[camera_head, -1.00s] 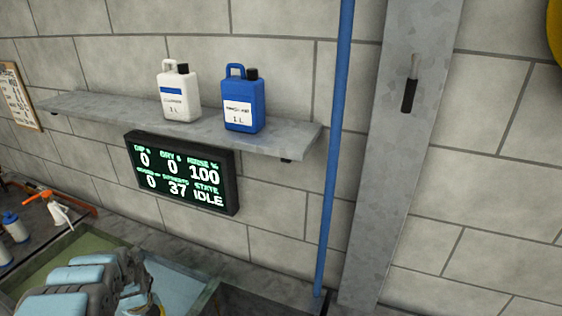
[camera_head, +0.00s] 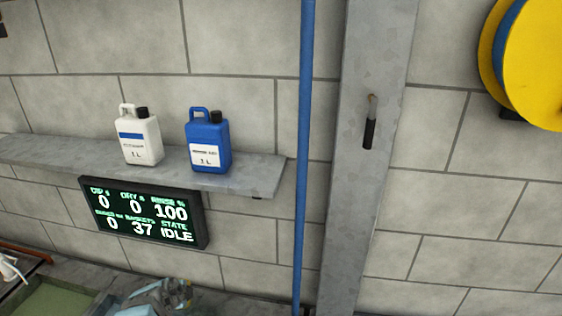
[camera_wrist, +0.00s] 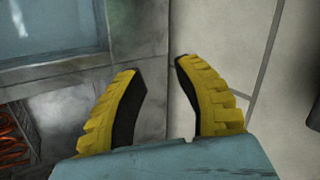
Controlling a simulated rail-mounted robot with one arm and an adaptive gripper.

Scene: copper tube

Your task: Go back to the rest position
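My gripper (camera_wrist: 158,72) shows in the wrist view with its two yellow, black-padded fingers apart. Nothing is between them. Below it are a grey metal rim and the light wall surface beside it. Part of my arm shows at the bottom left of the head view; the gripper cannot be made out clearly there. Copper-coloured pieces (camera_wrist: 12,130) lie in a dark compartment at the left edge of the wrist view, apart from the gripper.
A tank with bluish liquid (camera_wrist: 55,25) is at the wrist view's upper left. A shelf (camera_head: 250,177) holds a white jug (camera_head: 139,137) and a blue jug (camera_head: 207,140). A display (camera_head: 145,213) reads IDLE. A blue pipe (camera_head: 304,150), metal post (camera_head: 370,200) and yellow reel (camera_head: 530,60) are right.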

